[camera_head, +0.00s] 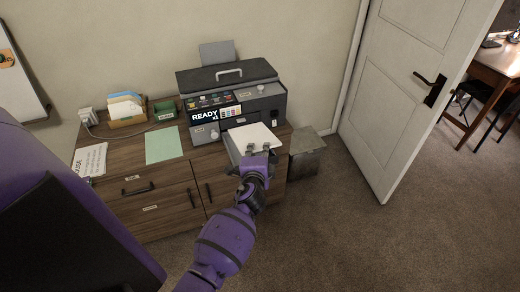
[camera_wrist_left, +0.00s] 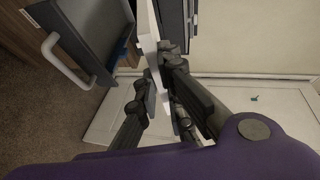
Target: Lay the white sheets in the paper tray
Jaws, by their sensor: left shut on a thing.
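The white sheets (camera_head: 254,135) are a flat stack at the front of the dark grey printer (camera_head: 268,104), on the wooden cabinet. My right gripper is out of view.
A mint sheet (camera_head: 163,145) and a printed page (camera_head: 92,159) lie left on the cabinet (camera_head: 140,172). A box of envelopes (camera_head: 125,113) and a small green box (camera_head: 164,109) stand behind. A grey bin (camera_head: 307,155) is right of the cabinet. A white door (camera_head: 400,85) stands farther right.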

